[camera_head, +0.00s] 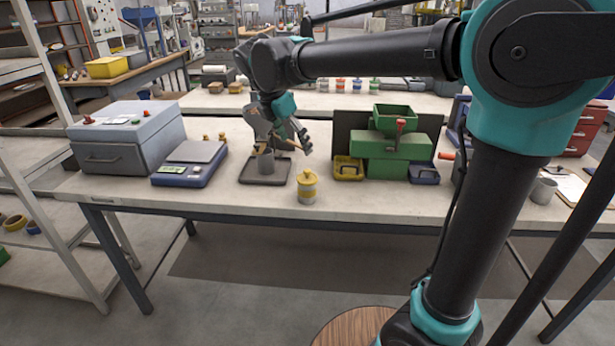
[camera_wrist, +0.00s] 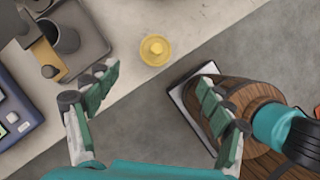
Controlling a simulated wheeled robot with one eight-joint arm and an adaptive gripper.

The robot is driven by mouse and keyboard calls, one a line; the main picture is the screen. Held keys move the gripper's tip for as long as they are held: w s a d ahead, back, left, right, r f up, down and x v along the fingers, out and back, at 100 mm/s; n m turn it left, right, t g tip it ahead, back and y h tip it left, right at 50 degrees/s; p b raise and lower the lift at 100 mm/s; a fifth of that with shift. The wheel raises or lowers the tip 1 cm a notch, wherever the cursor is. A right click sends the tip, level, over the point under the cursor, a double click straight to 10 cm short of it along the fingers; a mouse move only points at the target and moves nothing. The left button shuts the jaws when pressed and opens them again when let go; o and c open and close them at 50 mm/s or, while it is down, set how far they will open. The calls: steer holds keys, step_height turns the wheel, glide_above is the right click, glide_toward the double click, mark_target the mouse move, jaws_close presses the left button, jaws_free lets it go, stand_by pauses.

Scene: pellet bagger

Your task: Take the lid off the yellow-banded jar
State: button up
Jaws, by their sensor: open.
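The yellow-banded jar (camera_head: 307,193) stands upright near the front edge of the table, just right of the dark tray. Its yellow lid (camera_head: 308,175) with a small knob is on it. In the wrist view the round lid (camera_wrist: 155,50) shows from above and hides the jar's body. My gripper (camera_head: 284,146) is open and empty, above the table, up and left of the jar in the head view. In the wrist view the jar lies just beyond the gap between my fingertips (camera_wrist: 158,78), and neither finger appears to touch it.
A dark tray (camera_head: 280,180) holding a grey cup (camera_head: 266,163) is close left of the jar. A scale (camera_head: 188,165) and grey drawer box (camera_head: 125,138) stand farther left. A green machine (camera_head: 388,160) with a yellow bin (camera_head: 348,162) stands right. Table is bare between jar and bin.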

mark_target(307, 170)
steer(key=x, duration=0.7)
steer(key=shift+d+f, duration=0.1)
steer(key=shift+f, duration=0.2)
steer(key=shift+w+a+x, duration=0.1)
steer(key=shift+w+x, duration=0.05)
steer(key=shift+x, duration=1.15)
steer(key=shift+w+a+x, duration=0.1)
steer(key=shift+w+x, duration=0.1)
steer(key=shift+x, duration=1.15)
steer(key=c, duration=0.9)
